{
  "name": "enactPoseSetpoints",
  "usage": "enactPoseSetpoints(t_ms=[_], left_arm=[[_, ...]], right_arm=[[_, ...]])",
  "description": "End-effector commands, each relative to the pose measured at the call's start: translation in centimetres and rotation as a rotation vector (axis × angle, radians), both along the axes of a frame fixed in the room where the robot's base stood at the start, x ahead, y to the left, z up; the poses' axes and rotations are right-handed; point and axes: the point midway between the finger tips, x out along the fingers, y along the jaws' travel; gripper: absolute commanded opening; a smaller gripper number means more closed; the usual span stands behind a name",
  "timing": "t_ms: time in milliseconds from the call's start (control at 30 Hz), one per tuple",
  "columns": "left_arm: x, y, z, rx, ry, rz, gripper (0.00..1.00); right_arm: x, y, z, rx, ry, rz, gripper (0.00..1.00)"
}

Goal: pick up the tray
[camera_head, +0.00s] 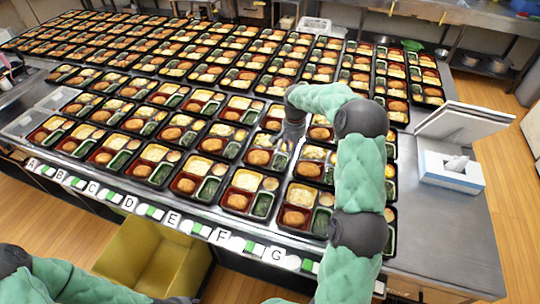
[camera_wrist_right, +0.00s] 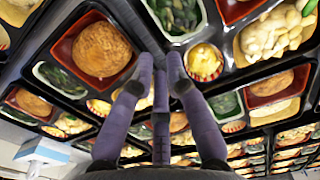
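Many black bento trays stand in close rows on the table; the pictures do not single one out. My right gripper (camera_head: 289,143) reaches down among them. It is at the right side of a tray (camera_head: 246,163) with a round brown patty, rice and greens; another tray (camera_head: 294,176) lies to its right. In the right wrist view the purple-grey fingers (camera_wrist_right: 160,62) converge close together over the black rims between trays. Whether they pinch a rim is unclear. No tray looks lifted. My left arm shows at the bottom left; its gripper is not visible.
A white tissue box (camera_head: 450,172) and an open white lid-like panel (camera_head: 465,122) stand on the bare table right of the trays. Lettered labels (camera_head: 130,203) line the front edge.

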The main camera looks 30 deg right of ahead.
Motion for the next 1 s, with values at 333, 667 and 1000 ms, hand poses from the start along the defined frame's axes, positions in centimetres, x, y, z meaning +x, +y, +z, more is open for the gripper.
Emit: enactPoseSetpoints(t_ms=[333, 667, 1000], left_arm=[[0.0, 0.0, -1.4, 0.000, 0.000, 0.000, 0.40], [0.0, 0.0, -1.5, 0.000, 0.000, 0.000, 0.40], [0.0, 0.0, -1.5, 0.000, 0.000, 0.000, 0.40]], right_arm=[[-0.6, 0.4, -4.3, 0.000, 0.001, -0.001, 0.16], [-0.6, 0.4, -4.9, 0.000, 0.000, 0.000, 0.10], [-0.5, 0.4, -4.8, -0.001, -0.002, -0.001, 0.00]])
